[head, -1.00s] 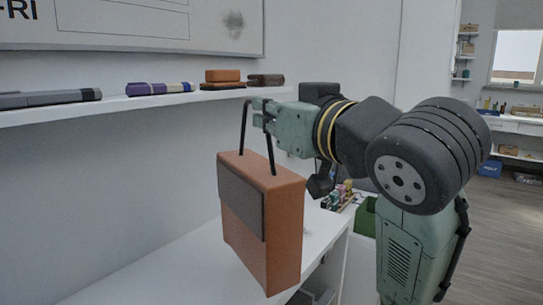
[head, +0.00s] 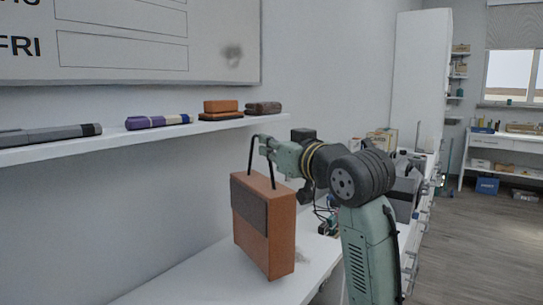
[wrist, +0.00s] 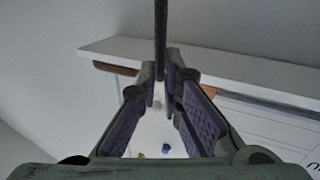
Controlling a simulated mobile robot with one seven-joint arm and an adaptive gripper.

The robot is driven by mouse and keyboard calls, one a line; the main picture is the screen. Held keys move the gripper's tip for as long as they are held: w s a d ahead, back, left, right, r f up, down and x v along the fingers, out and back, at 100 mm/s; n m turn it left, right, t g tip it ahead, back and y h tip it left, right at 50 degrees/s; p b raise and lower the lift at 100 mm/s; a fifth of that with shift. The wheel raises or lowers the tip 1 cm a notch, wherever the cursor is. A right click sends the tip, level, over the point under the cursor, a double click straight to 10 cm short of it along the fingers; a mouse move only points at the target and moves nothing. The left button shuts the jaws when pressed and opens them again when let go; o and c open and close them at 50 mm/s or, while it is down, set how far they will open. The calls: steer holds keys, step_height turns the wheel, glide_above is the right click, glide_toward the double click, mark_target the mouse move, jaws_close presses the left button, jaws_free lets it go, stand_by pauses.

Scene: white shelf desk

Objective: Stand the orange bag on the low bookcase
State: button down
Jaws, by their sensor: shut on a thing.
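The orange bag (head: 284,240), with a dark panel on its front and a thin black handle, hangs nearly upright in the head view. My gripper (head: 264,147) is shut on the handle, above the bag's top. In the wrist view the dark handle (wrist: 160,35) rises from between the fingertips of my gripper (wrist: 168,76). The bag's body is not clear in the wrist view. Below the bag in the head view is a white top (head: 190,287); the bag seems to hang above it. I cannot tell whether this top belongs to the low bookcase.
A white wall shelf (head: 60,150) to the left carries a grey item (head: 45,135), a purple-and-white item (head: 158,122) and brown cases (head: 222,107). My arm hides part of the cluttered white furniture to the right. Open wooden floor (head: 470,240) lies at far right.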

steer(key=shift+f, duration=1.15)
steer(key=shift+f, duration=0.15)
steer(key=c, duration=1.8)
jaws_free()
steer(key=shift+o, duration=0.2)
steer(key=b+v, duration=0.1)
steer(key=v, duration=1.1)
